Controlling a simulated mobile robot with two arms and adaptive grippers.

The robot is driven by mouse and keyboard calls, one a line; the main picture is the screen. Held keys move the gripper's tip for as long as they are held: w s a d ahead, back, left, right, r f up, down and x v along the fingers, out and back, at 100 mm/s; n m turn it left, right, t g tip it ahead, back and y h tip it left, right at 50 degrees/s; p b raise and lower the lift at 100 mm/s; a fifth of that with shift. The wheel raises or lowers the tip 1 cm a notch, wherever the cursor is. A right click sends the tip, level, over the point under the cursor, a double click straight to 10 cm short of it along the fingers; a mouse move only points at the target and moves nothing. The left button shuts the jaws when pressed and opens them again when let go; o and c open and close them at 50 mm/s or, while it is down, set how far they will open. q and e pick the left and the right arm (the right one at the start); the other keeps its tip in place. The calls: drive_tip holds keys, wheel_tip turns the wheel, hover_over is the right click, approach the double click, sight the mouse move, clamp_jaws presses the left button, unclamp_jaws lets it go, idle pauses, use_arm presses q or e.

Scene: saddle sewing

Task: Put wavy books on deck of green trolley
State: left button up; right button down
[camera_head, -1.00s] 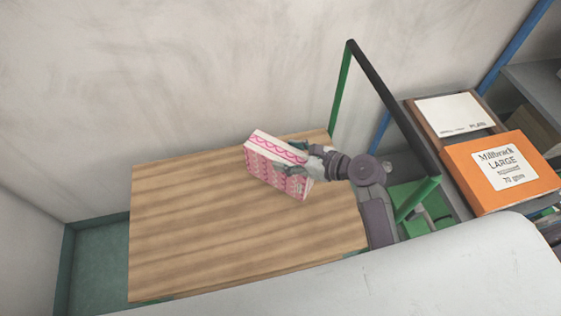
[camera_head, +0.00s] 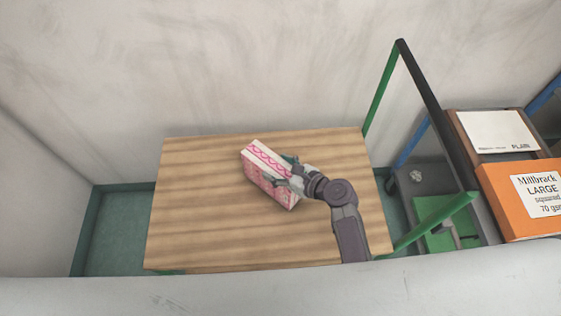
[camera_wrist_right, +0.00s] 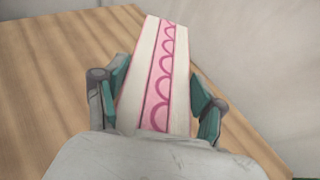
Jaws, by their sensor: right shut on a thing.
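The wavy books (camera_head: 262,165) form a pink and white block with a scalloped pattern, over the middle of the green trolley's wooden deck (camera_head: 195,220). The block also shows in the right wrist view (camera_wrist_right: 163,75), between the fingers. I cannot tell whether the block touches the deck. The trolley's green and black handle frame (camera_head: 420,75) rises at the deck's right end. My left gripper is not in view.
An orange Millbrack box (camera_head: 500,195) and a brown box with a white label (camera_head: 497,132) stand on a grey shelf unit to the right. A wall (camera_head: 250,60) runs behind the deck. A pale surface (camera_head: 250,300) crosses the front. The deck's left part is bare.

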drive_tip(key=shift+w+f, duration=0.15)
drive_tip(key=shift+f, duration=0.05)
drive_tip(key=shift+f, duration=0.15)
drive_tip(key=shift+c, duration=0.6)
unclamp_jaws()
drive_tip(key=shift+s+f, duration=0.15)
drive_tip(key=shift+s, duration=0.05)
drive_tip(key=shift+d+r, duration=0.1)
drive_tip(key=shift+r, duration=0.1)
drive_tip(key=v, duration=1.1)
drive_tip(key=shift+s+d+p, duration=0.3)
drive_tip(key=shift+s, duration=0.05)
